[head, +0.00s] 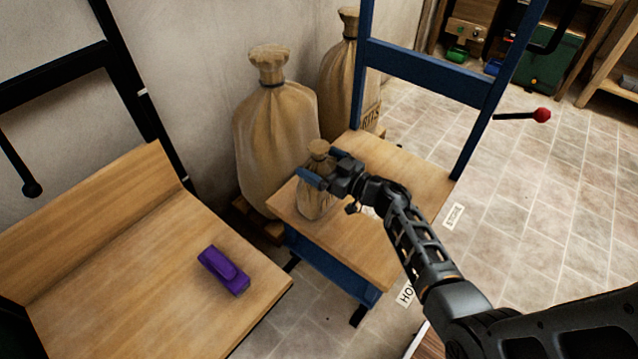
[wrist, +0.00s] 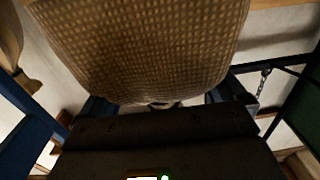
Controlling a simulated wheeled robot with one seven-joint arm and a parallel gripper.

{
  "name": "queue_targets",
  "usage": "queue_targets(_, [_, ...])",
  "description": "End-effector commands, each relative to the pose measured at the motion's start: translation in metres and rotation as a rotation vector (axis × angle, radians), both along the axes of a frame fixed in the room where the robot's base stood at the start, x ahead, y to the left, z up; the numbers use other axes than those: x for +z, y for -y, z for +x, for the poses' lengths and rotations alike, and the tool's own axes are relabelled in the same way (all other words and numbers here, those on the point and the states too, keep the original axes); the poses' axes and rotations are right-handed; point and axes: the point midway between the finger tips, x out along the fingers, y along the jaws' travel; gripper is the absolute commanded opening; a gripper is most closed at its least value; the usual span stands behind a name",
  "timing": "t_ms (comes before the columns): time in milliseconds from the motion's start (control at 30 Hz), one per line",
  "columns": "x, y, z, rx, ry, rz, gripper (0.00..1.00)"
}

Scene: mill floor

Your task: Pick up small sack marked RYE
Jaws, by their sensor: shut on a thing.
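A small tan sack (head: 315,198) stands upright on the wooden top of a blue-framed stand (head: 370,240). My gripper (head: 325,172) is shut on this sack, with its blue fingers around the upper part, below the tied neck. The sack's base appears to be on or very near the wooden top; I cannot tell which. Some dark marking shows on its side, but I cannot read it. In the wrist view the woven cloth of the sack (wrist: 145,50) fills the upper middle, close to my gripper (wrist: 165,105).
Two large tied sacks, one nearer (head: 275,140) and one farther (head: 340,75), stand behind the stand by the wall. A blue upright frame (head: 425,72) rises at the stand's back. A purple object (head: 223,270) lies on the wooden bench (head: 130,290) at left.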

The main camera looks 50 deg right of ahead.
Motion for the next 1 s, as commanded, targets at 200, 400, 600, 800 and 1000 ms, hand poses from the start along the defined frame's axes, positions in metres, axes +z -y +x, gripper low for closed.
queue_targets(200, [0.0,0.0,0.0,0.0,0.0,0.0,0.23])
queue_targets(400, [0.003,0.001,0.001,0.0,0.005,-0.002,0.12])
queue_targets(600, [0.005,0.001,0.001,0.0,0.005,-0.002,0.12])
queue_targets(800, [0.021,0.001,0.001,0.0,0.006,-0.002,0.12])
queue_targets(1000, [0.045,0.001,0.001,-0.001,0.006,-0.003,0.12])
